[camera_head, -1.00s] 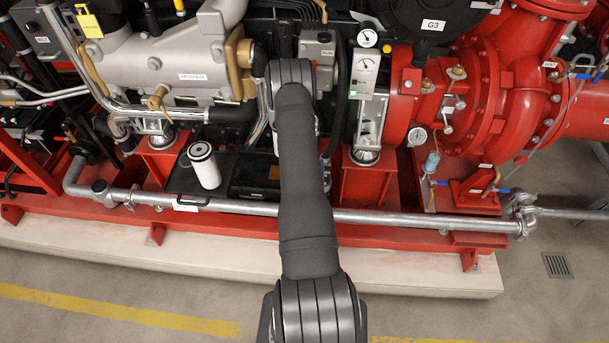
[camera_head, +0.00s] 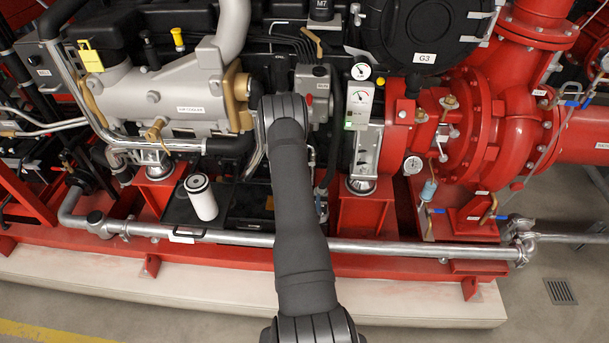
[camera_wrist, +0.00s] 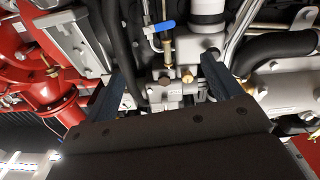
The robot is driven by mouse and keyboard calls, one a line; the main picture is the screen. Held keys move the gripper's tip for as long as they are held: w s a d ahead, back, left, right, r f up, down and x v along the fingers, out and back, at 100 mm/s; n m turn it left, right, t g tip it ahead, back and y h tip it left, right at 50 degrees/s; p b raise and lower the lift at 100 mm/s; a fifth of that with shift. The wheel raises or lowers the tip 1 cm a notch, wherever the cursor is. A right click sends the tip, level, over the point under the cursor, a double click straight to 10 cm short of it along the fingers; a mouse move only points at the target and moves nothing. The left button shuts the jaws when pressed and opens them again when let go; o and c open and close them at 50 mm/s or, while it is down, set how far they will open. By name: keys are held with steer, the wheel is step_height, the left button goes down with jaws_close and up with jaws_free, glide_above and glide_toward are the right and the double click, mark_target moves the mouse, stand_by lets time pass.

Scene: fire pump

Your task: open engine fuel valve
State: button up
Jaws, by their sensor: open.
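My gripper (camera_wrist: 165,67) shows in the wrist view with its two dark fingers spread wide apart and nothing between them. A small valve with a blue lever (camera_wrist: 162,27) stands beyond the fingertips, above the gap in the picture. The lever lies roughly crosswise, and a brass fitting is below it. It may be the engine fuel valve; I see no readable label on it. My gripper appears apart from the lever. In the head view my arm hides the gripper, and I cannot make out this lever there.
A grey engine (camera_head: 175,100) and red pump (camera_head: 490,140) fill the head view. A silver pipe (camera_head: 390,246) runs along the front. A white filter (camera_head: 202,197) stands behind it. In the wrist view a black hose (camera_wrist: 276,47) curves at the right. Open floor (camera_head: 555,318) lies at the front right.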

steer(key=w, duration=1.5)
steer(key=shift+w, duration=0.25)
steer(key=c, duration=1)
